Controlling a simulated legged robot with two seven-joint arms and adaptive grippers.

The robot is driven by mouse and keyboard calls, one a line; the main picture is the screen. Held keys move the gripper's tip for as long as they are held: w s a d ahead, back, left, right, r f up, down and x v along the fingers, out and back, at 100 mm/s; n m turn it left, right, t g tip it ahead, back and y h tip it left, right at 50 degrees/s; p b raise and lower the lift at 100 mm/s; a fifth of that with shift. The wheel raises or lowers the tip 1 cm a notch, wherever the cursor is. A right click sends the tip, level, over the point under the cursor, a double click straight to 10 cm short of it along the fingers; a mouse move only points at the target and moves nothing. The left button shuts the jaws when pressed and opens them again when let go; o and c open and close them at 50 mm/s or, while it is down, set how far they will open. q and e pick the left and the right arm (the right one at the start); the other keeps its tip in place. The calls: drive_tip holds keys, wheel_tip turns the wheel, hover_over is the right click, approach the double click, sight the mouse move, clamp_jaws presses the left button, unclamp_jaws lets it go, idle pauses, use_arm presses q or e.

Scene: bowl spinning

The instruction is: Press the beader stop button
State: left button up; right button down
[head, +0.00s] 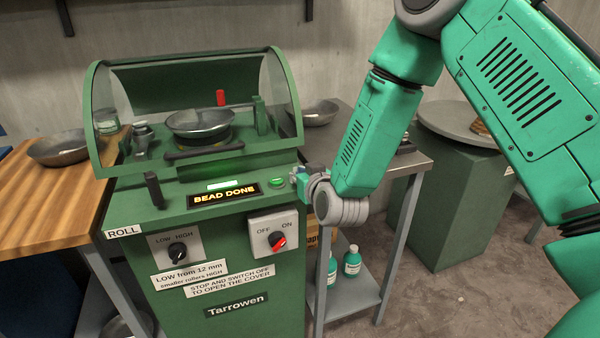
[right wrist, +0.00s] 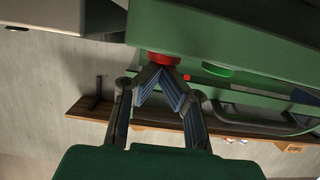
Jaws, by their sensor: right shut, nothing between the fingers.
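The green beader (head: 215,280) stands in the head view with its clear cover down over a metal bowl (head: 200,122). Its display (head: 223,194) reads BEAD DONE. My right gripper (head: 298,180) is shut and empty at the right end of the top panel, beside a green button (head: 277,183). In the right wrist view a red button (right wrist: 163,58) is right at the gripper's closed fingertips (right wrist: 163,68); I cannot tell whether they touch. The green button (right wrist: 218,70) is to its right. In the head view the gripper hides the red button. My left gripper is not in view.
The red-marked power knob (head: 278,241) points towards ON. A LOW-HIGH knob (head: 178,250) and a black lever (head: 154,190) are on the left. A wooden table (head: 75,180) stands left, a metal side table (head: 415,160) right, with bottles (head: 351,260) on its lower shelf.

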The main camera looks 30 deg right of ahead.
drive_tip(key=shift+s+f+b, duration=0.1)
drive_tip(key=shift+f+b, duration=0.3)
drive_tip(key=shift+f, duration=0.55)
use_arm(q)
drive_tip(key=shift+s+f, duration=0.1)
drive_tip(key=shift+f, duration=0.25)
use_arm(e)
drive_tip(key=shift+s+a+f, duration=0.1)
drive_tip(key=shift+s+f, duration=0.05)
drive_tip(key=shift+s, duration=0.05)
drive_tip(key=shift+w+r+p, duration=0.15)
drive_tip(key=shift+r+p, duration=0.35)
drive_tip(key=r+p, duration=0.3)
drive_tip(key=r, duration=0.1)
drive_tip(key=shift+s+r, duration=0.1)
drive_tip(key=shift+s, duration=0.1)
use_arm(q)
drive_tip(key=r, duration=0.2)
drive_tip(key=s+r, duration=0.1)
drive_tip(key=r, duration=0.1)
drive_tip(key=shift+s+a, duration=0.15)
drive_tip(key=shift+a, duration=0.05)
use_arm(e)
drive_tip(key=v, duration=0.9)
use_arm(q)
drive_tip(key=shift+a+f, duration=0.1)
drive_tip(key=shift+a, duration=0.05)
use_arm(e)
drive_tip(key=shift+s+r, duration=0.1)
